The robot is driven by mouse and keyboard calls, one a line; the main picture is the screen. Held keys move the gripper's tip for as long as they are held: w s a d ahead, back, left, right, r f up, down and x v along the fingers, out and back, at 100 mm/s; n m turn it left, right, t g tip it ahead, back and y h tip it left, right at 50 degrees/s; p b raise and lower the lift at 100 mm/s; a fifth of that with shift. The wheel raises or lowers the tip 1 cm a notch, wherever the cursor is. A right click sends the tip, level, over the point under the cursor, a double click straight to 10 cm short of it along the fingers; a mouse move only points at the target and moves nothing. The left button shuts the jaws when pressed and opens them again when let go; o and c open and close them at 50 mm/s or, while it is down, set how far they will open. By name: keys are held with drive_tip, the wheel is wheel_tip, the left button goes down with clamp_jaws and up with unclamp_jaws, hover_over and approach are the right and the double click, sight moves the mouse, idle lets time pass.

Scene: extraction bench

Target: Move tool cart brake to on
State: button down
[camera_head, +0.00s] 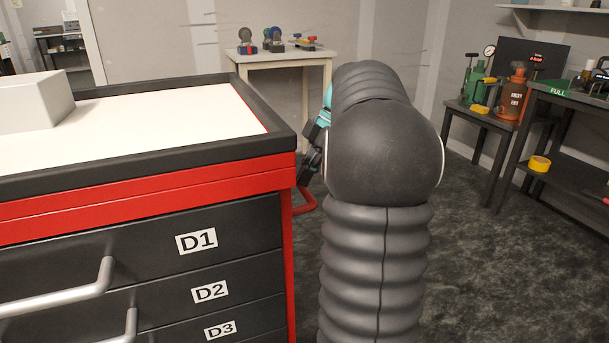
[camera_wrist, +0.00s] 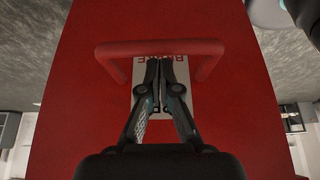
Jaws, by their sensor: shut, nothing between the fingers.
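The red and black tool cart (camera_head: 150,205) fills the left of the head view, with its red side panel (camera_wrist: 90,120) filling the wrist view. A red U-shaped bar (camera_wrist: 110,66) stands out from that panel and also shows in the head view (camera_head: 306,203). A white label (camera_wrist: 184,72) with red letters, seemingly BRAKE, lies behind the bar, partly hidden by my fingers. My gripper (camera_wrist: 162,64) is shut and empty, its fingertips at the middle of the bar's span. I cannot tell whether they touch it. In the head view my arm hides most of the gripper.
The cart's front has drawers with handles (camera_head: 60,297), and a grey box (camera_head: 35,100) sits on its white top. A small table (camera_head: 285,57) with parts stands behind. Dark benches (camera_head: 560,95) with bottles are at right. The floor (camera_head: 475,240) between is clear.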

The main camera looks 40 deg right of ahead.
drive_tip(key=shift+d+f, duration=0.15)
drive_tip(key=shift+f, duration=0.05)
drive_tip(key=shift+d+f, duration=0.15)
drive_tip(key=shift+f, duration=0.15)
drive_tip(key=shift+f+b, duration=0.2)
drive_tip(key=shift+b, duration=0.1)
drive_tip(key=shift+s+d+f+b, duration=0.15)
drive_tip(key=shift+f+b, duration=0.3)
drive_tip(key=shift+f, duration=0.5)
drive_tip(key=shift+w+d+f+b, duration=0.15)
drive_tip(key=shift+f+b, duration=0.3)
drive_tip(key=shift+f, duration=0.5)
drive_tip(key=shift+s, duration=0.1)
